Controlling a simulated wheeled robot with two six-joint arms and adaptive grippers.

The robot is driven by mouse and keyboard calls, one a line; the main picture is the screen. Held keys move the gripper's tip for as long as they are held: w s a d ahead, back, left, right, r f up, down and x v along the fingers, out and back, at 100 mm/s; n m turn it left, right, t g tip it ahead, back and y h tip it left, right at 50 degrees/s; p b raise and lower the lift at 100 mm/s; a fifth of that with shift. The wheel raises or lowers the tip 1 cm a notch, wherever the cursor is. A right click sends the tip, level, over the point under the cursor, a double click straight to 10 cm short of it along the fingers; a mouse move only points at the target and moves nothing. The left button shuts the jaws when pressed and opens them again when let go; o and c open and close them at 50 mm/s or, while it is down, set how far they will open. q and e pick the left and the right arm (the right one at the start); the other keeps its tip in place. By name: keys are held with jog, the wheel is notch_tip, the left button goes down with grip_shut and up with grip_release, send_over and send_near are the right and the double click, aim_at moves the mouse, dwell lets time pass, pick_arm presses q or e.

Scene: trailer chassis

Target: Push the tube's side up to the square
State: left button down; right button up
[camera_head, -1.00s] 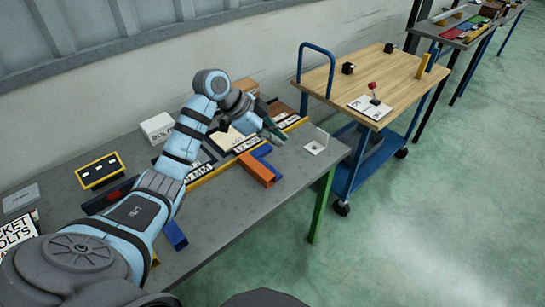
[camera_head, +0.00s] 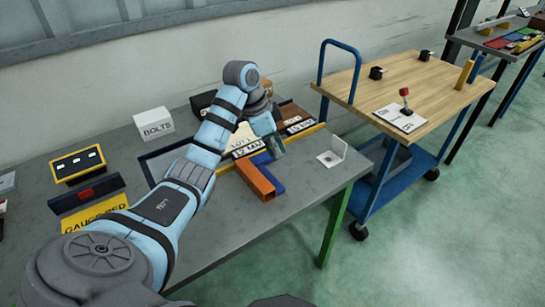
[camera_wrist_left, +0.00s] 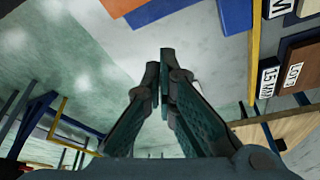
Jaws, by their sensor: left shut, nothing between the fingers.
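The orange tube (camera_head: 256,181) lies on the grey bench with its open end toward the front. The blue square (camera_head: 277,186) lies along the tube's right side, and part of it is hidden behind my gripper. Any gap between tube and square is too small to tell. My left gripper (camera_head: 279,152) is shut and empty, low over the far end of the tube and square. In the left wrist view its fingertips (camera_wrist_left: 164,62) are together, with an orange part (camera_wrist_left: 118,5) and blue parts (camera_wrist_left: 235,14) at the top edge. My right gripper is not in view.
A yellow strip (camera_head: 308,132) runs behind the tube, with labelled trays beyond. A white bolts box (camera_head: 153,123) and a yellow gauge tray (camera_head: 78,165) are on the left. The front bench area is clear.

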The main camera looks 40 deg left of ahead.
aim_at(254, 179)
pick_arm(q)
jog(key=b+x, duration=0.1)
jog(key=x, duration=0.6)
jog(key=shift+d+f, duration=0.1)
jog(key=shift+f, duration=0.3)
jog(key=s+a, duration=0.2)
jog(key=shift+s+a+r, duration=0.15)
jog(key=shift+s+a, duration=0.15)
jog(key=shift+s, duration=0.05)
jog(key=shift+s+a, duration=0.15)
jog(key=shift+s, duration=0.05)
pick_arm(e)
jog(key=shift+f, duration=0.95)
pick_arm(q)
jog(key=shift+w, duration=0.1)
jog(key=shift+s+a+r+p, duration=0.3)
jog(key=shift+s+a+p, duration=0.2)
jog(key=shift+p, duration=0.7)
jog(key=shift+s+f, duration=0.15)
jog(key=shift+s, duration=0.05)
jog(key=shift+f, duration=0.1)
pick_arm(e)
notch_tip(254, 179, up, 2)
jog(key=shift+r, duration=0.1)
